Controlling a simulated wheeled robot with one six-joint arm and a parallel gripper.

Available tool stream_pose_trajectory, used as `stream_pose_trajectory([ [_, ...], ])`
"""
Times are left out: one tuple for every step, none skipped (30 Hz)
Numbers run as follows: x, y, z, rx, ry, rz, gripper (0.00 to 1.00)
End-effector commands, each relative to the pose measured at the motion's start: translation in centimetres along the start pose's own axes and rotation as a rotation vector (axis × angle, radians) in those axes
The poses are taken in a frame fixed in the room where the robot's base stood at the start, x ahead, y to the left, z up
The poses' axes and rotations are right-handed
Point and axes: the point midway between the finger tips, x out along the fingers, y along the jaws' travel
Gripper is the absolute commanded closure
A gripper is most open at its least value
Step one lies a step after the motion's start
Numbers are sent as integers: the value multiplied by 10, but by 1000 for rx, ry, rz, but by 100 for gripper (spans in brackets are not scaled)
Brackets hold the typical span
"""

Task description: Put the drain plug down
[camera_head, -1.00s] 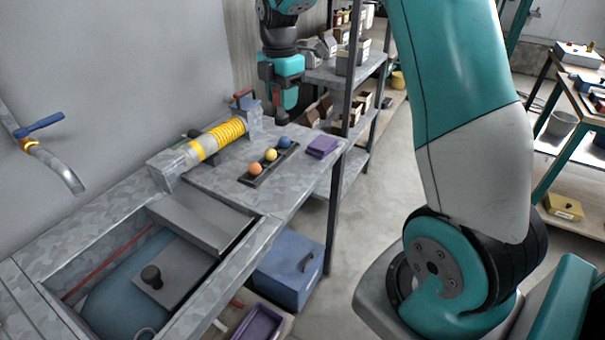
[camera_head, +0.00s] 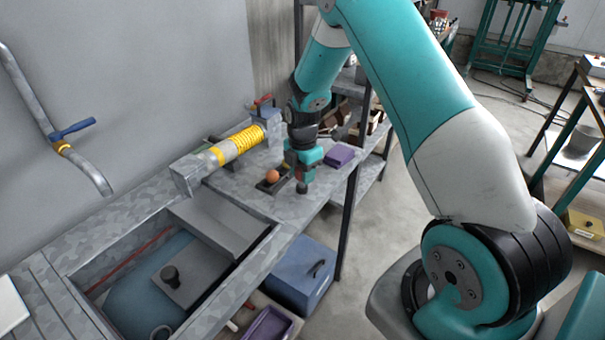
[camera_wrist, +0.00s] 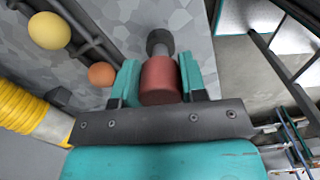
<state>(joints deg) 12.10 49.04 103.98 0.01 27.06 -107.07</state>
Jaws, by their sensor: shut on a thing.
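The drain plug (camera_wrist: 160,80) is a red cylinder with a grey stem and a dark round end, seen in the wrist view. My gripper (camera_wrist: 161,76) is shut on its red part, one teal finger on each side. In the head view my gripper (camera_head: 303,165) points down over the right part of the grey speckled worktop (camera_head: 230,183). The plug's dark end (camera_head: 302,187) shows below the fingers, at or just above the worktop; I cannot tell if it touches.
Purple pads (camera_head: 340,156) lie to the right. A yellow coil cylinder (camera_head: 235,145) lies behind. An open sink (camera_head: 150,300) is at front left.

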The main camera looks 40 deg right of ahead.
Motion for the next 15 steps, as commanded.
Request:
stream_pose_trajectory([
  [6,0,0,0,0,-1,86],
  [9,0,0,0,0,-2,86],
  [11,0,0,0,0,0,86],
  [12,0,0,0,0,1,86],
  [13,0,0,0,-1,2,86],
  [13,0,0,0,-1,3,86],
  [13,0,0,0,-1,3,86],
  [13,0,0,0,-1,3,86],
  [13,0,0,0,-1,2,86],
  [13,0,0,0,-1,2,86],
  [13,0,0,0,-1,2,86],
  [14,0,0,0,-1,2,86],
  [15,0,0,0,-1,2,86],
  [16,0,0,0,-1,2,86],
  [16,0,0,0,-1,2,57],
])
